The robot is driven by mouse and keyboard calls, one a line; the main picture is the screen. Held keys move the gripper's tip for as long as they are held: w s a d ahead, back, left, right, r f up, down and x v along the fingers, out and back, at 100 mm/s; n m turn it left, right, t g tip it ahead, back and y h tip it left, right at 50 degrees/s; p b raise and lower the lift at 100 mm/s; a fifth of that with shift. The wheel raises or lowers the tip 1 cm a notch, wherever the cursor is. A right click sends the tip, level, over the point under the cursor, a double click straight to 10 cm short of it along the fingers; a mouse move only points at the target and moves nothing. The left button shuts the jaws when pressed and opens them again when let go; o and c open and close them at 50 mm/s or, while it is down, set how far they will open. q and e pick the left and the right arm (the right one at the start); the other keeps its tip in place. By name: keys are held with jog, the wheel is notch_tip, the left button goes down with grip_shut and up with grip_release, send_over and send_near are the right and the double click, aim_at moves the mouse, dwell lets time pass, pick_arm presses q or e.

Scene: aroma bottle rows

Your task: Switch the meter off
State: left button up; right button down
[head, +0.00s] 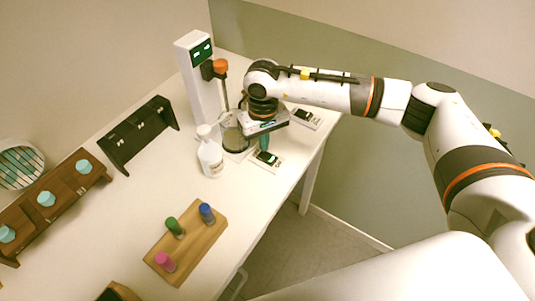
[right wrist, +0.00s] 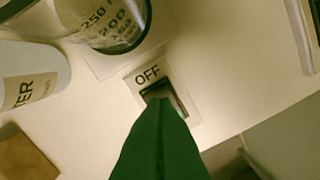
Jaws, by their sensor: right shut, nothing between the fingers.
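My right gripper (head: 264,143) hangs over the right end of the white table. It is shut, with nothing between its green fingers. In the right wrist view its fingertips (right wrist: 161,103) are at a dark rocker switch (right wrist: 152,91) on a white plate, and they hide part of it. The word OFF (right wrist: 147,75) is printed beside the switch. I cannot tell whether the fingers touch or press it. The switch plate (head: 273,163) also shows in the head view. A tall white unit (head: 200,90) with a lit green display (head: 201,52) stands behind. My left gripper is not in view.
A glass beaker (head: 234,145) and a white bottle (head: 210,160) stand close left of the gripper. A second switch plate (head: 310,122) lies behind it. A wooden block (head: 205,240) with coloured vials and a black rack (head: 150,130) are farther left.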

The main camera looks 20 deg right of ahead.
aim_at(264, 154)
jog(key=shift+f+b, duration=1.25)
dwell(1.0)
jog(key=shift+r, duration=0.1)
jog(key=shift+r+p, duration=1.15)
jog(key=shift+r, duration=2.35)
